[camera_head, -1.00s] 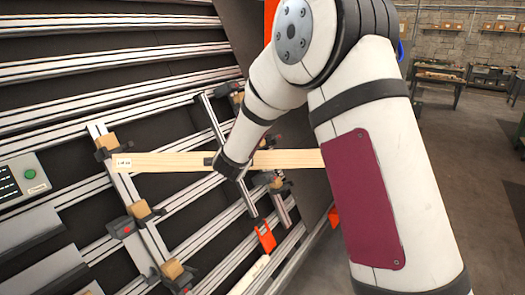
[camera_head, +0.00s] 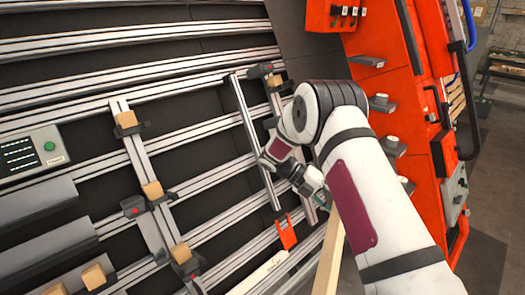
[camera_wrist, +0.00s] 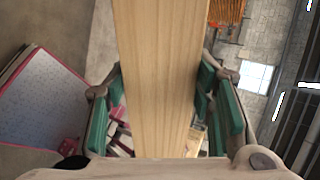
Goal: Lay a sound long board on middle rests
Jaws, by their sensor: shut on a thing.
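My gripper (camera_head: 320,194) is shut on a long pale wooden board (camera_head: 330,252). In the wrist view the board (camera_wrist: 160,75) runs up between the green finger pads. In the head view it slants down past the bottom edge beside my arm, away from the rests; its far part is hidden. A left column of rests has wooden blocks at upper (camera_head: 126,119), middle (camera_head: 153,190) and lower (camera_head: 181,253) heights. The middle left rest looks empty. On the right column the upper block (camera_head: 275,80) shows; my arm hides most of the others.
The rack has several horizontal aluminium rails (camera_head: 125,83). A grey control box (camera_head: 34,158) with a green button is at left. A red cabinet (camera_head: 400,85) with grey ledges stands close right of my arm. An orange bracket (camera_head: 286,233) hangs on the lower rails.

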